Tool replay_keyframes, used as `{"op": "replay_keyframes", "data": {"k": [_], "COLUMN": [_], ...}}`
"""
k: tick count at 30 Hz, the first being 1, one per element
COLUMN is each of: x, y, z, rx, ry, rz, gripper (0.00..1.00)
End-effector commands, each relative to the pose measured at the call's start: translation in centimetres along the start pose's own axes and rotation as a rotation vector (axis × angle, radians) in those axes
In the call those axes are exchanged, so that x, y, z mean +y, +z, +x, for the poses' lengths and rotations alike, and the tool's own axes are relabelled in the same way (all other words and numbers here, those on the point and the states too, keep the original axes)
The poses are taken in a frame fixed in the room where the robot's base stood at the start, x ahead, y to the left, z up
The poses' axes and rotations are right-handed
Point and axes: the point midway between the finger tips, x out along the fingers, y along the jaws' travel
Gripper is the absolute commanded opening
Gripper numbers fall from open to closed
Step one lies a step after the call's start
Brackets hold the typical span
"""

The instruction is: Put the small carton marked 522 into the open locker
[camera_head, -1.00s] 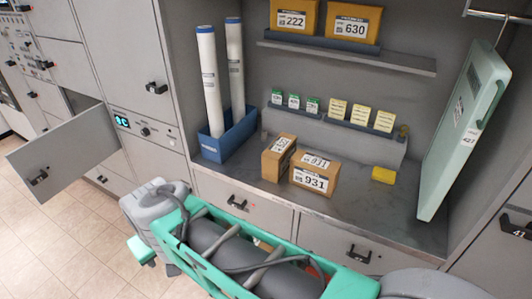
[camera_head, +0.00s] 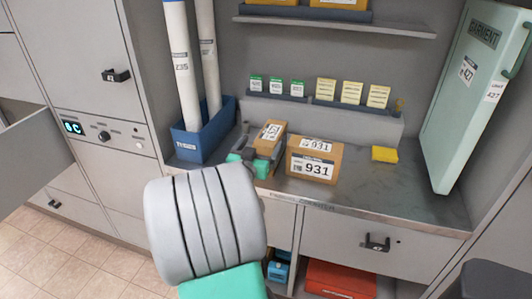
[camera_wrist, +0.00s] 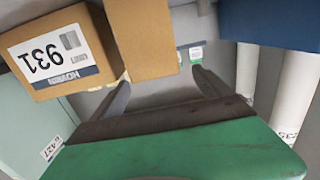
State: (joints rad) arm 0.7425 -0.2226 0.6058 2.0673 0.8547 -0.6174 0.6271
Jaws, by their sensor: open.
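The small carton (camera_head: 268,138), brown with a white label on top, stands on the counter left of the larger 931 carton; I cannot read its number for sure. My gripper (camera_head: 250,164) is open at the carton's near side, low over the counter. In the wrist view the small carton (camera_wrist: 145,38) shows beyond my gripper (camera_wrist: 160,78), whose two fingers are spread apart. I cannot tell whether they reach around it. The open locker's grey door (camera_head: 28,160) stands swung out at the far left; the inside is mostly out of view.
The 931 carton (camera_head: 313,160) is close on the right. A blue bin (camera_head: 190,145) with tall white tubes stands on the left. A yellow block (camera_head: 384,154) and a leaning pale green case (camera_head: 465,100) are farther right. Small boxes line the ledge behind.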

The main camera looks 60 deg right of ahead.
Motion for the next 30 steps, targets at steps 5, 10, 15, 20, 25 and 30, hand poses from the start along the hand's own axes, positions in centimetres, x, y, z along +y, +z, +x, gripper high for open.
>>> {"op": "replay_keyframes", "data": {"k": [5, 10, 15, 20, 25, 30], "x": [0.7, 1.0, 1.0, 1.1, 1.1, 1.1], "y": [1.8, 1.6, 1.4, 1.3, 1.3, 1.3], "z": [0.5, 1.5, 3.9, 6.9, 8.4, 8.4], "rx": [0.034, 0.044, 0.044, 0.043, 0.044, 0.044], "ry": [0.008, 0.012, 0.012, 0.013, 0.011, 0.011], "rz": [-0.005, -0.006, -0.007, -0.006, -0.006, -0.006], "gripper": [0.89, 0.89, 0.89, 0.89, 0.89, 0.88]}}
